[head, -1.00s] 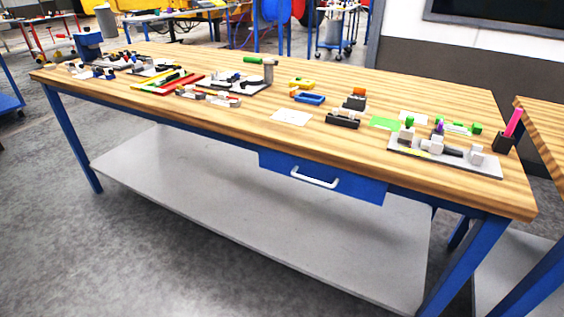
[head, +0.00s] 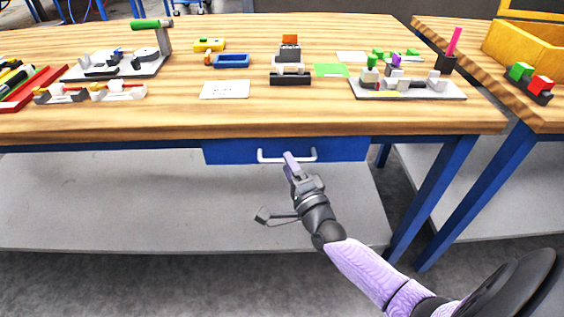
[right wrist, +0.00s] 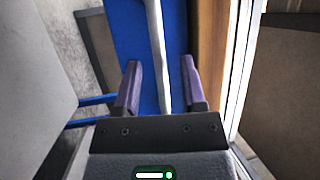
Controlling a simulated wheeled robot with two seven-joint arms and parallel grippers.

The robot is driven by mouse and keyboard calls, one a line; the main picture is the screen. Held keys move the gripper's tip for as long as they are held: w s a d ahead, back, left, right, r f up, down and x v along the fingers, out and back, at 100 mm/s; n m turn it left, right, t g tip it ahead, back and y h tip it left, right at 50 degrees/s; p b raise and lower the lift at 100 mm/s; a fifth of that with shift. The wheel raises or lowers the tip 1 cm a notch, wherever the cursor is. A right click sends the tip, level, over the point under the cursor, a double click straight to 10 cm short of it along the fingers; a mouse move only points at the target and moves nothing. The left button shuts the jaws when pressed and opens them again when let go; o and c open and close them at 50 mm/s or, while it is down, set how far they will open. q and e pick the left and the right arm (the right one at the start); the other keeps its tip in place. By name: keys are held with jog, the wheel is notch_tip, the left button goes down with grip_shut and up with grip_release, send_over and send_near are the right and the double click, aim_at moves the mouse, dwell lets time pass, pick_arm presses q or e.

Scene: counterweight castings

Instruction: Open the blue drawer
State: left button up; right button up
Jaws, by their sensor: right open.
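The blue drawer (head: 222,151) hangs under the front edge of the wooden worktop and looks shut. Its white bar handle (head: 270,158) runs across the drawer front. My right gripper (head: 290,163) is in front of the handle and hides part of it. In the right wrist view, the purple fingers of my right gripper (right wrist: 161,92) are open. The handle (right wrist: 157,55) runs lengthwise in the picture between them, with the blue drawer front (right wrist: 130,35) behind. I cannot tell whether the fingers touch the handle. My left gripper is not in view.
The wooden worktop (head: 300,118) above the drawer carries several small parts, a white card (head: 225,89) and a grey plate (head: 430,95). A grey lower shelf (head: 120,205) lies beneath. A blue table leg (head: 430,195) stands to the right.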

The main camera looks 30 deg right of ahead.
jog(key=shift+x, duration=1.1)
grip_shut()
dwell(0.3)
